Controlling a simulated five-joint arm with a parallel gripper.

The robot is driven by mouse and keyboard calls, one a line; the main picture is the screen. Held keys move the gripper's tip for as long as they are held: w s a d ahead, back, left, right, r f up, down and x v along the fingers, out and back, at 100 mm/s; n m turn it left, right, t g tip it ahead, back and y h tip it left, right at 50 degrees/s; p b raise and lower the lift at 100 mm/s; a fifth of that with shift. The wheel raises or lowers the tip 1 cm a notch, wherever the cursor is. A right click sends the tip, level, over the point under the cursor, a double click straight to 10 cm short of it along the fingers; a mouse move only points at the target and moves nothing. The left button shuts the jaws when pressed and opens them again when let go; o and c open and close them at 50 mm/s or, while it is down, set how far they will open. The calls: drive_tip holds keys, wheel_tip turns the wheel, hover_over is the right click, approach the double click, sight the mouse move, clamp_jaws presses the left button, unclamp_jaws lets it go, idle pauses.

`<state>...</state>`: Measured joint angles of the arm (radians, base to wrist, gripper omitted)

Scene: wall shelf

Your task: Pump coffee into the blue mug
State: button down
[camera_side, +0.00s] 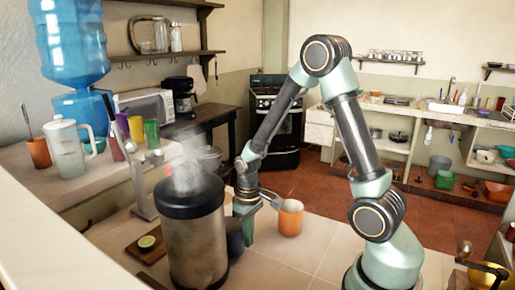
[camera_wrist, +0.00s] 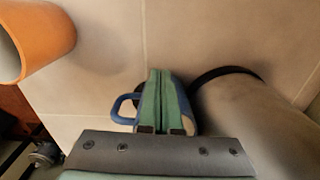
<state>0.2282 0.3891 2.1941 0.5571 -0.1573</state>
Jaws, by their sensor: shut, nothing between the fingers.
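A steel coffee dispenser with a black lid (camera_side: 197,245) stands on the tiled counter, with steam above it. Its grey body (camera_wrist: 265,125) fills the right of the wrist view. The blue mug (camera_side: 234,246) stands just right of the dispenser in the side view, partly hidden by it and by my gripper. In the wrist view the mug's blue handle (camera_wrist: 118,106) sticks out left from behind my fingers. My gripper (camera_side: 246,238) points down over or beside the mug; I cannot tell whether it touches. Its green fingers (camera_wrist: 159,78) are shut together and empty.
An orange mug (camera_side: 290,218) stands right of my gripper, also at the wrist view's upper left (camera_wrist: 38,38). A cutting board with half a lime (camera_side: 147,243) lies left of the dispenser. Bare tiles (camera_side: 310,256) lie in front of the orange mug.

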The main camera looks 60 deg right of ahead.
drive_tip(key=s, duration=0.3)
drive_tip(key=shift+a, duration=0.1)
wheel_tip(320, 180, up, 10)
idle(0.3)
